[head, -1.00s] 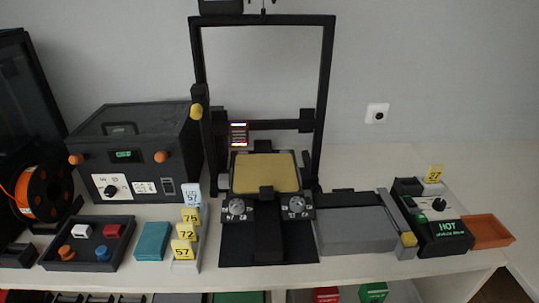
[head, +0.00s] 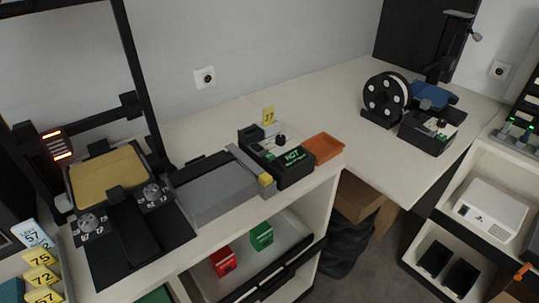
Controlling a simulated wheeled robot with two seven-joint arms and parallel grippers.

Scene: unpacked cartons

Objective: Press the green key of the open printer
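The open-frame printer (head: 128,45) stands at the left of the head view, with a black upright frame partly cut off by the picture edge. Its tan bed (head: 108,177) lies flat, with two grey dials (head: 152,193) in front. A small panel with red lights (head: 57,146) hangs on its frame. I cannot make out a green key on this printer. Neither of my grippers is in view.
A grey flat box (head: 215,188) lies between printer and control box; an orange tray (head: 323,147) is beside it. Yellow number cards (head: 38,257) stand lower left. A spool (head: 386,99) and a dark device (head: 432,130) are on the right table. Open shelves (head: 488,205) stand far right.

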